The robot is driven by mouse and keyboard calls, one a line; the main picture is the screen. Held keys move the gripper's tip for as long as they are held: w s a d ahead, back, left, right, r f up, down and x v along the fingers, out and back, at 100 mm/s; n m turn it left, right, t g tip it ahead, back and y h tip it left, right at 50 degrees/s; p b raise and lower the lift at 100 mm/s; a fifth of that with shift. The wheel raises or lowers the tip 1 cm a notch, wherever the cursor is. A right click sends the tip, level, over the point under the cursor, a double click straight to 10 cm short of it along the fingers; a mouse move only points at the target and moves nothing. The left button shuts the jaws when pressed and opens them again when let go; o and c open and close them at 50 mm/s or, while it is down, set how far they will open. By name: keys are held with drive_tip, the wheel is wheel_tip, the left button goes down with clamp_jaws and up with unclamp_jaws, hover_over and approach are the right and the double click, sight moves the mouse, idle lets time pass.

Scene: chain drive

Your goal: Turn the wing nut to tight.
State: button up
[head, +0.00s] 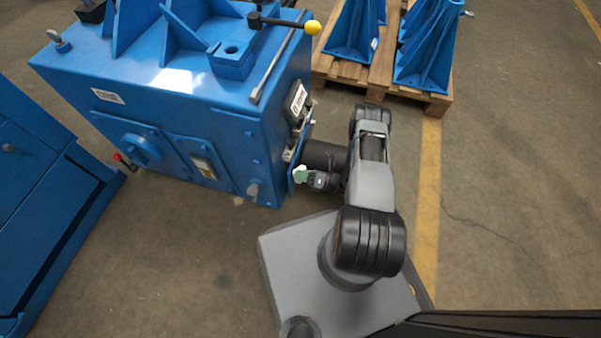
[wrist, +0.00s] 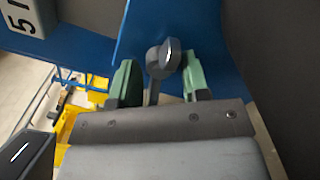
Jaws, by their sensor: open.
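The wing nut (wrist: 164,58) is a grey metal piece with a rounded end. In the wrist view it stands out against a blue plate (wrist: 140,35). My gripper (wrist: 160,80) has pale green fingertips, one on each side of the wing nut, with visible gaps between. It is open and holds nothing. In the head view my gripper (head: 301,174) is at the right end of the big blue machine (head: 180,85), close to its side panel. The wing nut cannot be made out in the head view, and its lower part is partly hidden behind my gripper body in the wrist view.
A lever with a yellow knob (head: 313,27) sticks out above the machine's right end. A wooden pallet (head: 437,98) with blue brackets (head: 428,45) stands behind my arm. Another blue unit (head: 35,190) is at the left. The floor at the right is clear.

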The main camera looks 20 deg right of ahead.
drive_tip(key=shift+a, duration=0.1)
drive_tip(key=shift+c, duration=0.3)
drive_tip(key=c, duration=0.6)
drive_tip(key=shift+m+b, duration=0.55)
drive_tip(key=shift+m, duration=0.35)
drive_tip(key=o, duration=0.7)
drive_tip(key=shift+c, duration=0.2)
